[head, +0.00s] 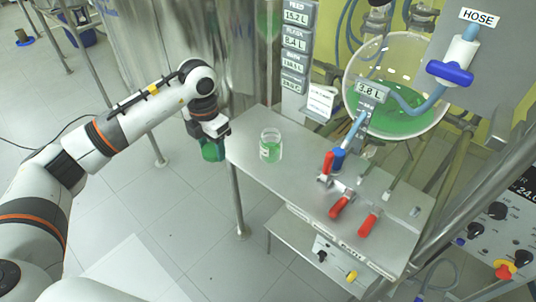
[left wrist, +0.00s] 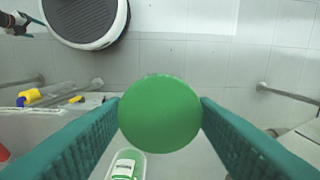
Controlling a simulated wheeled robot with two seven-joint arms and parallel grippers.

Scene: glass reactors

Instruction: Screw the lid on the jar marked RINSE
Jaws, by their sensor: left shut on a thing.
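My left gripper (head: 212,152) hangs just beyond the left edge of the steel bench, fingers down. In the left wrist view its teal fingers are shut on a round green lid (left wrist: 160,113), seen flat face on. In the head view the lid is hard to separate from the fingers. A clear glass jar (head: 270,146) with green liquid and a white label stands upright on the bench, right of the gripper and apart from it. No lid shows on it; its label is too small to read. A dark arm end with teal at the wrist view's upper left may be my right gripper (left wrist: 18,26).
The bench top (head: 250,180) is clear around the jar. Red-handled valves (head: 341,205) and a blue fitting (head: 338,160) stand to its right. A white card (head: 320,101) stands behind. A round glass vessel (head: 400,85) with green liquid is at the back.

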